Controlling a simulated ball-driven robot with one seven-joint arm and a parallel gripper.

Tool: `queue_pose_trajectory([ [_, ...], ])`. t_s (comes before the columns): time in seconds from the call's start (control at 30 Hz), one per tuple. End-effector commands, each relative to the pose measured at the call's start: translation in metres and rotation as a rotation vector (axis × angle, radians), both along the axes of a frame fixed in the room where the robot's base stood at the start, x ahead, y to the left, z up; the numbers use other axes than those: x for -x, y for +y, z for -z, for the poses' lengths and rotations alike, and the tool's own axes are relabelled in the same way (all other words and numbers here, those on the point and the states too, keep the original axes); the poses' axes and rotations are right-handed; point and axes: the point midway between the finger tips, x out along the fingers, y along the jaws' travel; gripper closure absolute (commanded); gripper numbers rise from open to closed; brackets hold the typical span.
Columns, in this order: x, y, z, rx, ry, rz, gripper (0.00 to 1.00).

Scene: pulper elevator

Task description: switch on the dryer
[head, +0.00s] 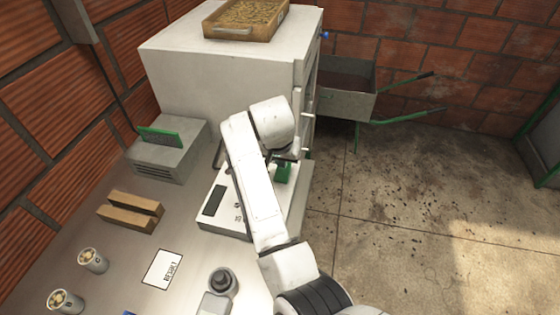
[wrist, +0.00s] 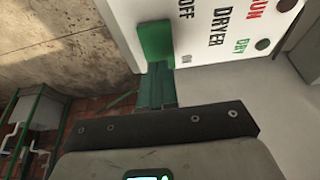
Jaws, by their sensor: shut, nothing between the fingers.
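The dryer's control panel (wrist: 225,20) is white, with the words DRYER, OFF, ON, RUN and DRY. A green switch handle (wrist: 155,43) sits at its edge beside the OFF and ON marks; I cannot tell which position it is in. A dark red lamp (wrist: 285,4) and a dark green lamp (wrist: 263,44) look unlit. My gripper (wrist: 157,68) is shut and empty, its tips right at the handle's lower end. I cannot tell whether they touch. In the head view the green handle (head: 283,173) shows just below my gripper (head: 287,157), partly hidden by my arm.
A large white cabinet (head: 215,65) stands behind, with a tray of beans (head: 235,33) on top. A wheelbarrow (head: 345,90) is behind right. The metal counter holds a grey box (head: 165,160), wooden bars (head: 130,210) and two cups (head: 92,260). Floor at right is clear.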

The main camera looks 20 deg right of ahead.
Motion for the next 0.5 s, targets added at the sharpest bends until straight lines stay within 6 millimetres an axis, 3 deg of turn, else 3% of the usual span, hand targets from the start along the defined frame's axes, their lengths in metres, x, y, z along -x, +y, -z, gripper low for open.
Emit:
queue_pose_trajectory([
  [0.03,-0.001,-0.003,-0.015,0.000,0.000,0.001,1.00],
  [0.17,0.001,-0.002,-0.029,0.000,-0.004,-0.001,1.00],
  [0.5,0.021,0.012,-0.091,-0.001,-0.002,-0.001,1.00],
])
